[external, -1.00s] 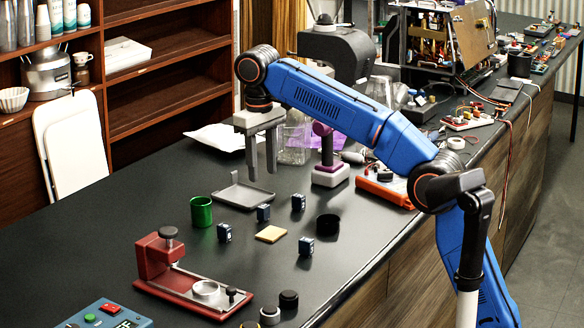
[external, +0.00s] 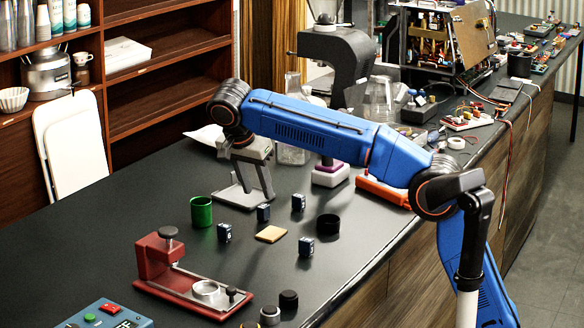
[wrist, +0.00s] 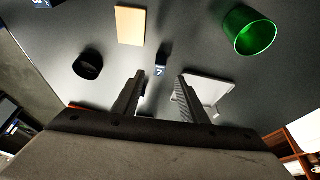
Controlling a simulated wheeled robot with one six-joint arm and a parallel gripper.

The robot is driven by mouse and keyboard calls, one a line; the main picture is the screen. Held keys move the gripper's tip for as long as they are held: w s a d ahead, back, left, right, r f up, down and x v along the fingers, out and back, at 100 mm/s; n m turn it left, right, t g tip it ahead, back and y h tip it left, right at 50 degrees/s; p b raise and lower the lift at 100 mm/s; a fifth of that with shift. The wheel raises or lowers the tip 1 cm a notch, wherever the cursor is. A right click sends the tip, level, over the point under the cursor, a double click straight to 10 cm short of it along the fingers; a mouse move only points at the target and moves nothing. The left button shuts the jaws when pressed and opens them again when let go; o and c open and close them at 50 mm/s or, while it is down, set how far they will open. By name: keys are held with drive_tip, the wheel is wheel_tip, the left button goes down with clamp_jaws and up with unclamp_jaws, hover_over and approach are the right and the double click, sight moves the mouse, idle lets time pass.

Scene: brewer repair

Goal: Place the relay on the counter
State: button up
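Several small dark blue cubes with pale markings, which look like relays, sit on the black counter (external: 130,215). They are a left cube (external: 224,233), a middle cube (external: 263,212), a back right cube (external: 298,202) and a front right cube (external: 306,246). My gripper (external: 256,194) is low and tilted just behind the middle cube. In the wrist view my gripper (wrist: 160,76) has its fingers apart, with a cube marked 7 (wrist: 161,69) in line with the gap, seemingly beyond the tips. A finger may hide another cube.
A grey tray (external: 233,203) lies beside my fingers. A green cup (external: 201,211), tan pad (external: 271,234) and black cup (external: 328,225) surround the cubes. A red fixture (external: 160,258) stands front left. The left counter is clear.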

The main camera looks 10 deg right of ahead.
sight(263, 206)
drive_tip(key=shift+x, duration=3.7)
clamp_jaws()
